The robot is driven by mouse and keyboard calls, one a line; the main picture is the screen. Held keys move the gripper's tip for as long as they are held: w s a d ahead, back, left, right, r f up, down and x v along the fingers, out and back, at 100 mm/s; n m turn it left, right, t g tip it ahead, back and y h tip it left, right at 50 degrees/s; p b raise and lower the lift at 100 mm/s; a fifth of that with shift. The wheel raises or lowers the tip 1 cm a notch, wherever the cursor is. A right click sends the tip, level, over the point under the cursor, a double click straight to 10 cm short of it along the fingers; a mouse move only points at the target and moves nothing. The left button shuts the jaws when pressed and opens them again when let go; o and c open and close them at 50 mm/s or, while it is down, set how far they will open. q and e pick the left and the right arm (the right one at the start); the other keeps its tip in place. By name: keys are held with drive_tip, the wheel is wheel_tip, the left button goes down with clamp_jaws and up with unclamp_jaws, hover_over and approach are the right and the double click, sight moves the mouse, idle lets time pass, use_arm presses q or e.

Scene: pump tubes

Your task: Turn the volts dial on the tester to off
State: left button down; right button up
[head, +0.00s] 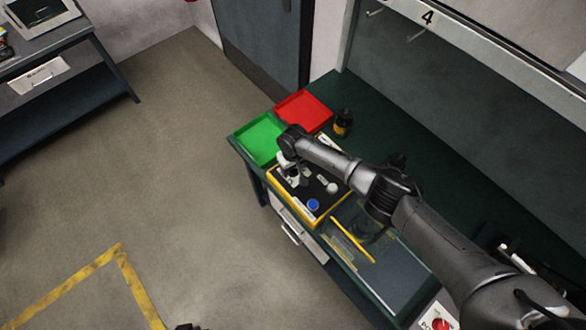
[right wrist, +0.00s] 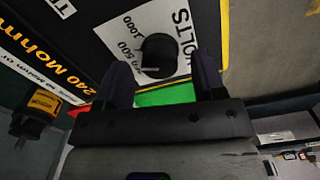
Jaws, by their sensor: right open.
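The tester (head: 325,207) is a black-topped box with yellow edges on the green bench. In the right wrist view, its volts dial (right wrist: 157,54) is a round black knob on a white label (right wrist: 125,40) reading "VOLTS", with 500 and 1000 marks. A pale line crosses the knob; the off mark cannot be made out. My right gripper (right wrist: 162,66) is open, one finger on each side of the dial in the picture. I cannot tell whether they touch it. In the head view my right gripper (head: 288,168) is over the tester's far left end.
A green tray (head: 258,138) and a red tray (head: 303,110) lie beyond the tester. A black and yellow object (head: 342,123) stands right of the red tray. A blue button (head: 313,204) is on the tester's near part. A clear panel (head: 385,262) lies nearer on the bench.

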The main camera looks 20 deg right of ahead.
drive_tip(key=shift+f, duration=0.75)
drive_tip(key=shift+c, duration=0.2)
drive_tip(key=c, duration=0.9)
